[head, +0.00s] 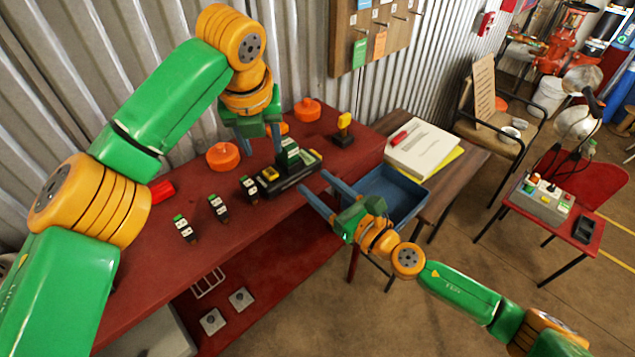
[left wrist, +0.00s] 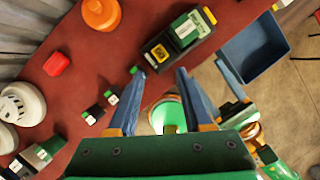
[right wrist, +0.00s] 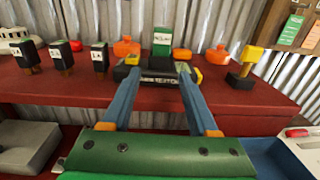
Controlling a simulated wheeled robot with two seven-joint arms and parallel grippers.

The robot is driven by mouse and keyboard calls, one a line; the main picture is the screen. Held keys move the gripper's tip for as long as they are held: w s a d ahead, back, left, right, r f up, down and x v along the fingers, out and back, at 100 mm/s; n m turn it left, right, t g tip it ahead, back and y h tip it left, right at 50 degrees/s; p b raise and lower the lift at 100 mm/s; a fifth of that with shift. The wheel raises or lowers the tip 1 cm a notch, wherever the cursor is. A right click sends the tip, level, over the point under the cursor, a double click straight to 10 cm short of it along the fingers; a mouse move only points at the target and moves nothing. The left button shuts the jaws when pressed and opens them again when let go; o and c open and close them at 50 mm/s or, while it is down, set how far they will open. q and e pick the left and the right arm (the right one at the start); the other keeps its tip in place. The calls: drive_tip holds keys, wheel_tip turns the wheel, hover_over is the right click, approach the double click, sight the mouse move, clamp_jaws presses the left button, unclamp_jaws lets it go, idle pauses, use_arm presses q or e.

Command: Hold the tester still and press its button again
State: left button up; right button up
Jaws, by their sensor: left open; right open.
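The tester (head: 293,183) is a long black unit with a yellow button (head: 270,174) at its left end, lying on the red bench. A green block with a white label (right wrist: 162,41) stands upright on it. My left gripper (head: 263,153) is open and empty, pointing down above the bench beside the tester's button end; the tester (left wrist: 177,43) lies beyond its fingertips in the left wrist view. My right gripper (head: 314,184) is open at the tester's front side. In the right wrist view the tester (right wrist: 157,78) shows between the fingertips; contact cannot be told.
Several small black-and-white modules (head: 217,207) stand left of the tester. Orange round parts (head: 222,156) and a yellow-topped black piece (head: 343,130) are on the bench behind. A blue tray (head: 412,193) is right of the bench, near my right gripper.

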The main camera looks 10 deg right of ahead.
sight(296, 167)
drive_tip(key=x, duration=0.6)
drive_tip(key=shift+s+d, duration=0.1)
drive_tip(key=shift+c, duration=1.3)
clamp_jaws()
use_arm(q)
clamp_jaws()
